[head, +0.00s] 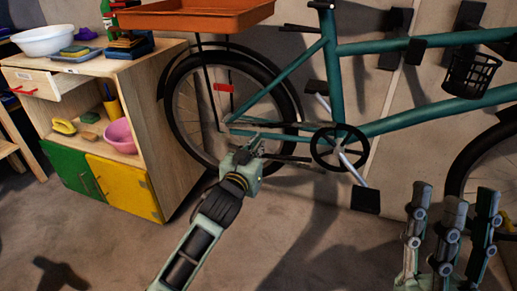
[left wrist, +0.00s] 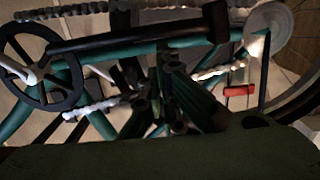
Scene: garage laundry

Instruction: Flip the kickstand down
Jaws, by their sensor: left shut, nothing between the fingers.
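The teal bicycle (head: 335,85) stands side-on, its rear wheel at the left and its crank at the centre right. A dark bar that looks like the kickstand (head: 292,158) lies nearly level, low between the rear hub and the crank. In the left wrist view, which is turned over, it appears as a long black bar (left wrist: 130,36) near the chain. My left gripper (head: 254,147) is shut and empty beside the rear wheel's lower right, close to that bar; contact cannot be told. Its fingers (left wrist: 180,105) point at the bicycle. My right gripper (head: 447,218) is open and empty at the lower right.
The crank ring (head: 338,148) and a pedal (head: 366,199) are right of my left gripper. A wooden cabinet (head: 170,130) with basins and tools stands at the left. An orange tray (head: 195,15) sits above the rear wheel. The front floor is mostly clear.

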